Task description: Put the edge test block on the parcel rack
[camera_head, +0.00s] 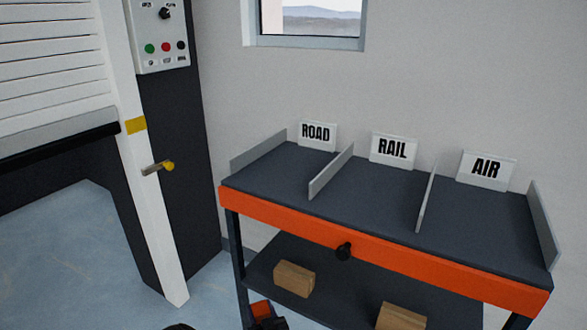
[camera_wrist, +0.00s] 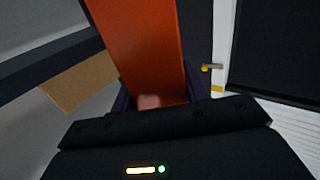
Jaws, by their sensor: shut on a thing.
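The parcel rack (camera_head: 385,262) has an orange front rail and a dark top split by grey dividers into three bays signed ROAD, RAIL and AIR. All three bays are empty. An orange block, which I take as the edge test block (camera_head: 261,309), shows low in the head view, by the rack's left front leg. My gripper (camera_head: 268,323) is shut on it, mostly cut off by the frame's bottom edge. In the wrist view the long orange block (camera_wrist: 140,45) stands out from between the dark fingers (camera_wrist: 158,103). The gripped end is partly hidden.
The lower shelf bears two cardboard boxes, one at left (camera_head: 294,279) and one at right (camera_head: 401,317). Left of the rack are a dark cabinet, a white post with a handle (camera_head: 158,168), and a roller shutter.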

